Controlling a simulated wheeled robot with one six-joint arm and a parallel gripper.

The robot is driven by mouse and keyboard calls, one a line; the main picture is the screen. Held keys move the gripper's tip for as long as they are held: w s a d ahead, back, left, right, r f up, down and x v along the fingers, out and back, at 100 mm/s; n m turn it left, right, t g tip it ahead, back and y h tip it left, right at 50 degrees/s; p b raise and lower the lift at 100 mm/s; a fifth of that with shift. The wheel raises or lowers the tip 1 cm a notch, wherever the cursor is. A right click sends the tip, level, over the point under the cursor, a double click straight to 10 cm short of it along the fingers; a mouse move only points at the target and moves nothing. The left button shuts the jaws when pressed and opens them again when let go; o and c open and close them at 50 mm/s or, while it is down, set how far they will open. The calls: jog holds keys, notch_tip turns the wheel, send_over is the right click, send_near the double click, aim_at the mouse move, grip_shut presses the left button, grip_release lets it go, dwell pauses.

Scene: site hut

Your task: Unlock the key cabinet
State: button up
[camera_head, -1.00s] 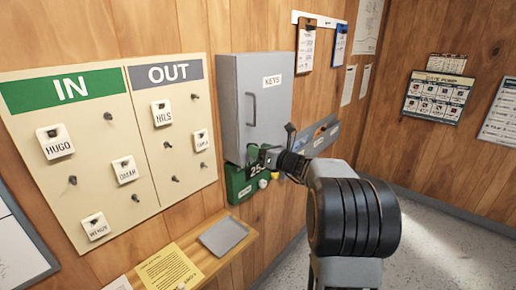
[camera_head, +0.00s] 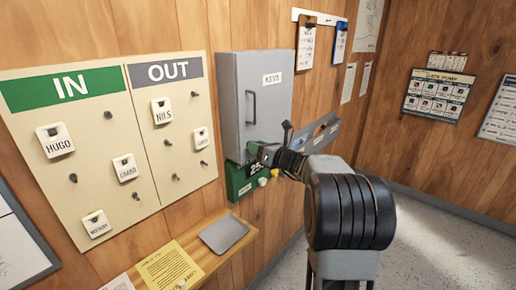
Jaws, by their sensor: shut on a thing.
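The grey key cabinet (camera_head: 267,100) hangs on the wood wall at the picture's middle, labelled at its upper right, with a dark bar handle on the left of its door. The door looks closed. My gripper (camera_head: 262,153) is at the cabinet's lower edge, in front of the top of a green box (camera_head: 240,183) with a number on it. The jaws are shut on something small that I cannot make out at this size. The cabinet's lock is not visible; my gripper and arm cover that area.
An IN/OUT board (camera_head: 100,145) with name tags on pegs hangs at left. Below is a wood shelf (camera_head: 213,262) with a grey tray (camera_head: 224,233) and a yellow sheet (camera_head: 168,268). Clipboards (camera_head: 308,47) hang right of the cabinet. Open floor lies at right.

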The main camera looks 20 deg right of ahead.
jog(key=shift+f+b, duration=0.1)
jog(key=shift+b, duration=0.3)
jog(key=shift+a+n+b, duration=0.1)
jog(key=shift+n+b, duration=8.7)
jog(key=shift+b, duration=1.65)
jog(key=shift+n, duration=0.3)
jog(key=o, duration=0.9)
jog(key=shift+s, duration=0.1)
jog(key=b+v, duration=0.1)
jog(key=v, duration=1.2)
jog(key=shift+s, duration=0.35)
